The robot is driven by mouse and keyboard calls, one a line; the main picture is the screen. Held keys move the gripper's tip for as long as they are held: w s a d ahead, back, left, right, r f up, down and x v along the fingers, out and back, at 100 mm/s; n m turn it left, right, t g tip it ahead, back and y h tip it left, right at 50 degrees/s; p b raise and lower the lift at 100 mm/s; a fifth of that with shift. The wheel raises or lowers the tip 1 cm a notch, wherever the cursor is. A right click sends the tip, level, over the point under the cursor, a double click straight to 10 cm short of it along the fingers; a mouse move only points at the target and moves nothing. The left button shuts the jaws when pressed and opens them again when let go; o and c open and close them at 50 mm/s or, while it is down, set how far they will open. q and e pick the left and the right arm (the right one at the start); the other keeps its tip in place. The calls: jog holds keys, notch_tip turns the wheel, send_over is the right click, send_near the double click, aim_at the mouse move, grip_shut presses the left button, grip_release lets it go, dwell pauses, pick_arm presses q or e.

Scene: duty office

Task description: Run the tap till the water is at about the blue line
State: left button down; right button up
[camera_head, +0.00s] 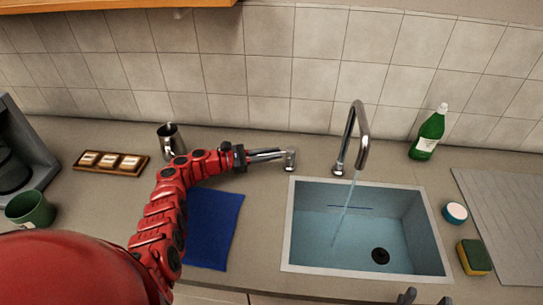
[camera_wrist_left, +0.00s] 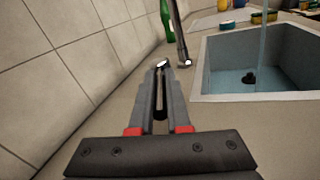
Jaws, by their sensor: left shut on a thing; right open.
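The steel tap (camera_head: 357,135) has a curved spout over the sink (camera_head: 288,231). A thin stream of water (camera_head: 347,207) runs from it into the basin. The blue line (camera_head: 350,207) is a short dark mark on the basin's back wall. Bluish water (camera_head: 330,240) covers the bottom, its far edge seemingly a little below the line; the exact gap is hard to tell. My left gripper (camera_head: 284,155) is shut on the tap lever (camera_head: 290,160), left of the spout; the lever also shows in the left wrist view (camera_wrist_left: 161,66). My right gripper (camera_head: 422,298) shows only its open fingertips at the bottom edge.
A green bottle (camera_head: 428,133), a round teal-and-white item (camera_head: 455,212), a sponge (camera_head: 474,257) and a ridged drainboard (camera_head: 510,220) are right of the basin. A blue cloth (camera_head: 214,230), steel jug (camera_head: 171,141), wooden tray (camera_head: 111,162) and green mug (camera_head: 30,209) are left.

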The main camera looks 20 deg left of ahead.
dwell(0.3)
pick_arm(q)
jog(key=c, duration=0.9)
grip_release()
jog(key=shift+s+a, duration=0.15)
jog(key=shift+a, duration=0.15)
jog(key=p+v, duration=0.1)
jog(key=v, duration=0.7)
jog(key=shift+r, duration=0.1)
jog(key=b+v, duration=0.2)
jog(key=v, duration=0.6)
jog(key=shift+s+a, duration=0.15)
jog(key=shift+a, duration=0.15)
